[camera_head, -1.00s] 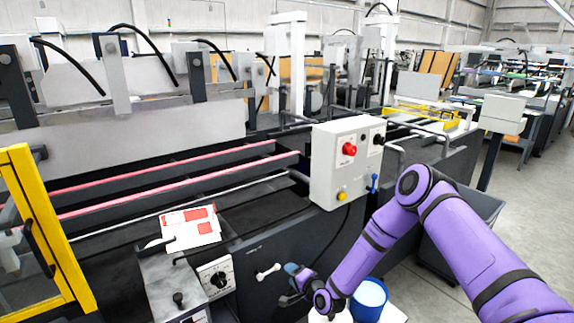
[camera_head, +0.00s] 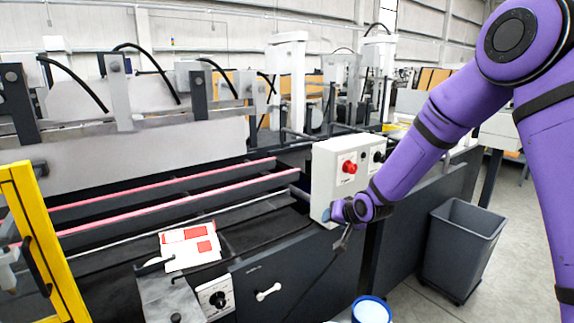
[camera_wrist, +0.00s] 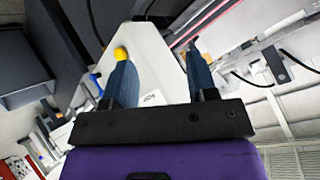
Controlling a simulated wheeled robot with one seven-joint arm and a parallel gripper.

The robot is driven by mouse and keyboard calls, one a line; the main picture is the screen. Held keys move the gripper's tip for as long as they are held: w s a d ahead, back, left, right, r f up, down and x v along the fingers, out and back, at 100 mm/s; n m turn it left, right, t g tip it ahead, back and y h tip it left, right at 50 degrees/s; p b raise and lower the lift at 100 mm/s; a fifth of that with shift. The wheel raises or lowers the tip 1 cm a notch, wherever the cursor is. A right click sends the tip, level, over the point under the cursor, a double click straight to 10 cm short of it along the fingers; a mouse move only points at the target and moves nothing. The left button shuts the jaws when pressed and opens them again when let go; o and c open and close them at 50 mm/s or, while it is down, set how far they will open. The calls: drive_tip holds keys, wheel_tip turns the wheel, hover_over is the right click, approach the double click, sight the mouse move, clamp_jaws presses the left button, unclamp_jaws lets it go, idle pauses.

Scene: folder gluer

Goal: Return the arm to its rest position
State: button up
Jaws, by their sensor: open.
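My gripper (camera_head: 341,228) is at the end of my purple arm, in front of the lower part of the white control box (camera_head: 325,165) in the head view. In the wrist view my gripper (camera_wrist: 160,75) shows two blue fingers spread apart with nothing held between them. The control box (camera_wrist: 155,50) lies beyond the fingers, with a yellow button (camera_wrist: 121,53) near the left finger. I cannot tell whether a finger touches the box. My arm is bent, with its elbow high at the upper right of the head view.
A red knob (camera_head: 349,167) is on the box. A red and white carton (camera_head: 189,246) lies on the machine at left. A yellow frame (camera_head: 50,245) stands at far left. A grey bin (camera_head: 459,245) and a blue-rimmed bucket (camera_head: 371,311) are below.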

drive_tip(key=s+d+r+n+g+h, duration=0.1)
drive_tip(key=s+d+r+h, duration=0.1)
drive_tip(key=s+d+r, duration=0.5)
drive_tip(key=s+d+r+h, duration=0.2)
drive_tip(key=s+d+r, duration=0.2)
drive_tip(key=s+r, duration=0.7)
drive_tip(key=s+d+r+g, duration=0.1)
drive_tip(key=s+d+r, duration=0.1)
drive_tip(key=s, duration=1)
drive_tip(key=s+d+r+g, duration=0.1)
drive_tip(key=s+d+r, duration=0.2)
drive_tip(key=s, duration=0.9)
drive_tip(key=shift+r+g, duration=0.3)
drive_tip(key=shift+r, duration=0.35)
